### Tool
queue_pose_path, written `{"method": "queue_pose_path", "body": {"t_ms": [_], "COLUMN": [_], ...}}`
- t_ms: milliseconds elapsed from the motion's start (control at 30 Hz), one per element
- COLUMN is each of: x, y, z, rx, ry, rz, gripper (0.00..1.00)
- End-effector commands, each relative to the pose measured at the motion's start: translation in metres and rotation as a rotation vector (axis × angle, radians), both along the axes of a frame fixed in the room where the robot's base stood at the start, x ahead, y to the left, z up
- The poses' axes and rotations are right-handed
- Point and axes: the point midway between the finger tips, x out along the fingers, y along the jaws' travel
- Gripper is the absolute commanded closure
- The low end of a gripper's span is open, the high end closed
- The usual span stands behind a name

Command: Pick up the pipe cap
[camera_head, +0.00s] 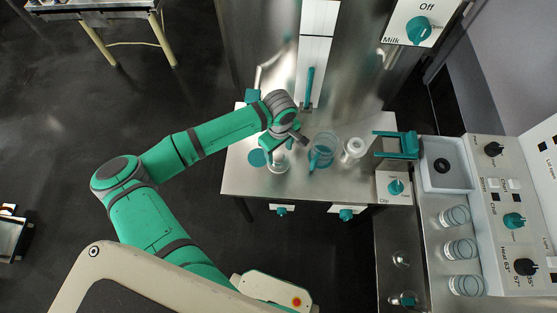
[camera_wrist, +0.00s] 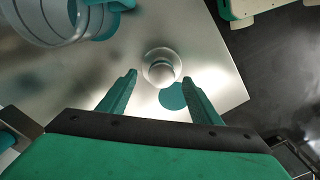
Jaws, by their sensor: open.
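A small round pale metallic piece, which looks like the pipe cap (camera_wrist: 161,66), sits on the metal table (camera_wrist: 215,75) in the wrist view. My gripper (camera_wrist: 159,78) is open, its two teal fingers pointing toward the cap, one to each side in the picture. The fingers look empty, and I cannot tell how high they are above the cap. In the head view the cap (camera_head: 278,163) shows as a pale round shape just below my gripper (camera_head: 288,144), which partly covers that spot.
A flat teal disc (camera_wrist: 172,97) lies beside the cap. A clear vessel with teal parts (camera_head: 322,152) and a white cylindrical piece (camera_head: 353,150) stand to its right in the head view. Farther right are a teal bracket (camera_head: 396,145) and a control panel (camera_head: 508,215).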

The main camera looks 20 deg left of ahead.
Motion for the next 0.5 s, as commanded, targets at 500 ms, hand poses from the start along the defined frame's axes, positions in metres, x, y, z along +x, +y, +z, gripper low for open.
{"method": "queue_pose_path", "body": {"t_ms": [500], "x": [-0.003], "y": [0.002], "z": [-0.048], "rx": [-0.003], "ry": [0.001], "rz": [0.002], "gripper": [0.42]}}
